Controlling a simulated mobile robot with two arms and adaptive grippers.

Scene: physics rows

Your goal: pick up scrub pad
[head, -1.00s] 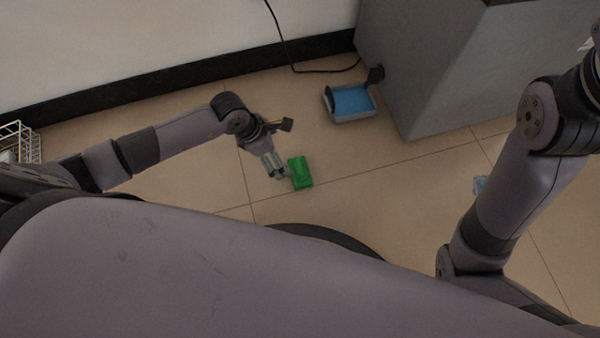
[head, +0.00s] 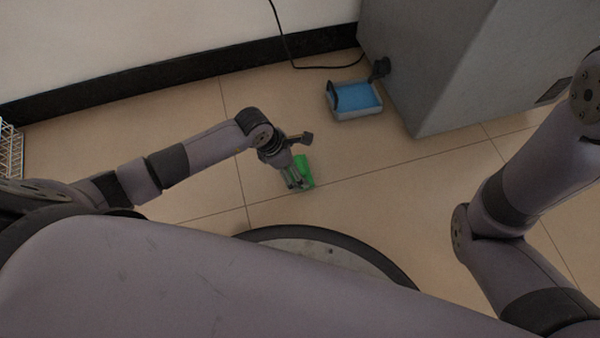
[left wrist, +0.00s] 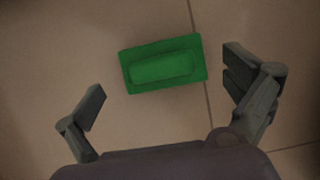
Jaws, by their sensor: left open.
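The scrub pad (head: 306,170) is a green block with a raised oblong middle, lying on the tiled floor. It also shows in the left wrist view (left wrist: 162,66), beyond my fingertips and between their lines. My left gripper (head: 297,187) is at the pad in the head view and hides part of it. In the left wrist view its fingers (left wrist: 165,95) are spread wide, with nothing between their tips. I cannot tell how high the fingers are above the floor. My right arm comes in at the right of the head view, but its gripper is out of view.
A bin with a blue inside (head: 354,99) stands on the floor against a grey cabinet (head: 440,70). A black cable (head: 290,50) runs down the wall. A white wire basket (head: 10,150) is at the left edge. The floor around the pad is clear.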

